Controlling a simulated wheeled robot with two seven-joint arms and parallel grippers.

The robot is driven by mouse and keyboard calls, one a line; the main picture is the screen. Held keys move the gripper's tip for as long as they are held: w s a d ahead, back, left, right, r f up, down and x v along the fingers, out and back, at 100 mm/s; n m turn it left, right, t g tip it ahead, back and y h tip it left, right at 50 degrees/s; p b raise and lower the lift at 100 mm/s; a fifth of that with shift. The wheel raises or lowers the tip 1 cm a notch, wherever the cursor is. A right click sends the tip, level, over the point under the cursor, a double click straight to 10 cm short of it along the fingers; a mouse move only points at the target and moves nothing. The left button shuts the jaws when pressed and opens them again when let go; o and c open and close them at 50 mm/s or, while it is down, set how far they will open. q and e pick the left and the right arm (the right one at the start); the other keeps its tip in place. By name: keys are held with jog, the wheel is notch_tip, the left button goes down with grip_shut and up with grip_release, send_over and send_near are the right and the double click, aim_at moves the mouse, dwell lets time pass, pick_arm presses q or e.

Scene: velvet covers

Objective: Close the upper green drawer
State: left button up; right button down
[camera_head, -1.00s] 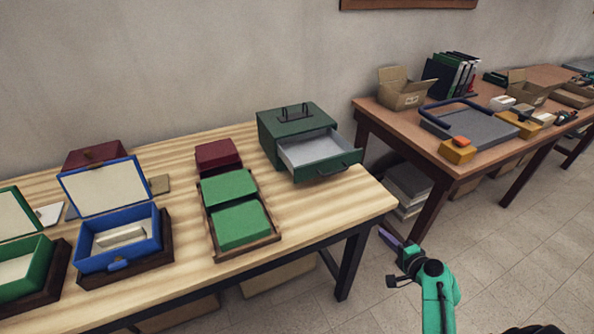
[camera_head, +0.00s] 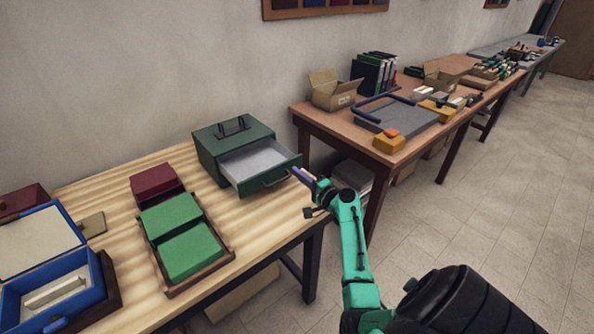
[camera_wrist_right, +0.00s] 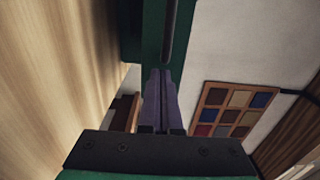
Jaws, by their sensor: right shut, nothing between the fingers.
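The green drawer box (camera_head: 208,133) stands on the striped wooden table, with a carry handle on its lid. Its drawer (camera_head: 268,178) is pulled out toward the right, showing an empty pale inside and a handle on its front. My right gripper (camera_head: 296,173) is shut and empty, with its purple fingers just off the right end of the drawer front. In the right wrist view the fingertips (camera_wrist_right: 161,73) point at the green drawer front (camera_wrist_right: 152,45), close to its dark handle (camera_wrist_right: 170,28). I cannot tell whether they touch. My left gripper is out of view.
A wooden tray (camera_head: 232,253) with green blocks and a dark red box (camera_head: 153,181) stand left of the drawer box. An open blue box (camera_head: 45,283) is at the far left. A second table (camera_head: 352,138) with cartons and a grey tray stands behind right. The floor at right is clear.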

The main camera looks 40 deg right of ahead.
jog(key=shift+w, duration=0.4)
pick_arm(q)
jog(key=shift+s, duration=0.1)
